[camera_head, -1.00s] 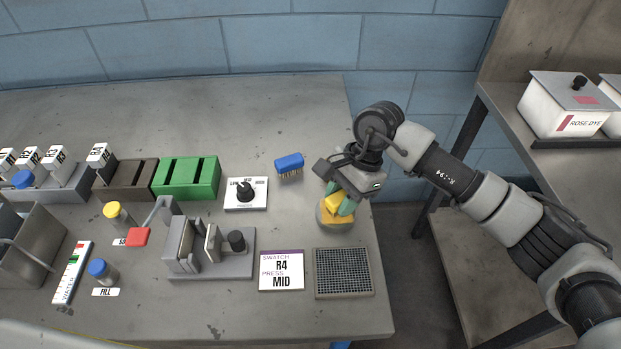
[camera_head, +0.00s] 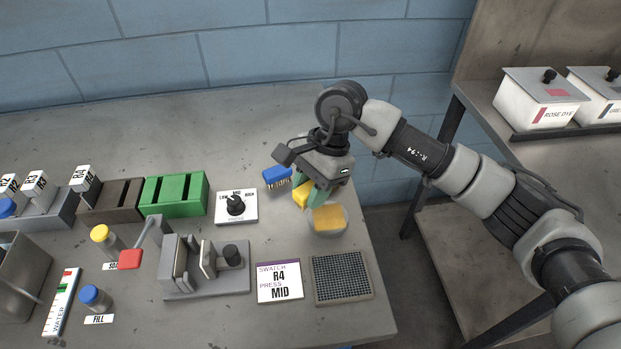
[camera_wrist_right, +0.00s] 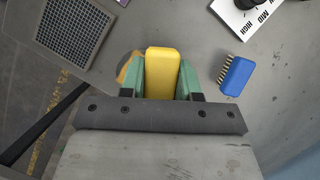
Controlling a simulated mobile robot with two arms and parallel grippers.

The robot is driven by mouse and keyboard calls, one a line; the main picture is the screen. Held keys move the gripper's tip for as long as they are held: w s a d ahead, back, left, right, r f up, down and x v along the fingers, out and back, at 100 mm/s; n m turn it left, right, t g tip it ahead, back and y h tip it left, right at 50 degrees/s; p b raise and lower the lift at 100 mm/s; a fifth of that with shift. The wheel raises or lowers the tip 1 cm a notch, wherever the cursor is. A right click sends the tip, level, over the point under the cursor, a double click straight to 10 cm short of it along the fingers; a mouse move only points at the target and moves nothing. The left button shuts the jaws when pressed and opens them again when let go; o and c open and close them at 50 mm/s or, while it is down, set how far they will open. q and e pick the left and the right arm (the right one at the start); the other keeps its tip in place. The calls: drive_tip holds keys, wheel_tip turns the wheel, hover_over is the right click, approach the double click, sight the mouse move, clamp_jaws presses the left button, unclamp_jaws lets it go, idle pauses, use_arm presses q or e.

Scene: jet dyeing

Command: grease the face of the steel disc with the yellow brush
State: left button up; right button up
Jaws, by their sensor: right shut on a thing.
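My right gripper (camera_head: 310,195), with green fingers, is shut on the yellow brush (camera_head: 300,198) just behind and left of the patch. My left gripper is out of view.
A blue brush (camera_head: 277,178) lies close left of my right gripper. A dial plate (camera_head: 236,207), a swatch card (camera_head: 279,282) and a dark grid plate (camera_head: 341,278) lie nearby. The bench ends just right of the disc. The back of the bench is clear.

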drive_tip(key=shift+r+p, duration=0.4)
drive_tip(key=shift+r, duration=1.15)
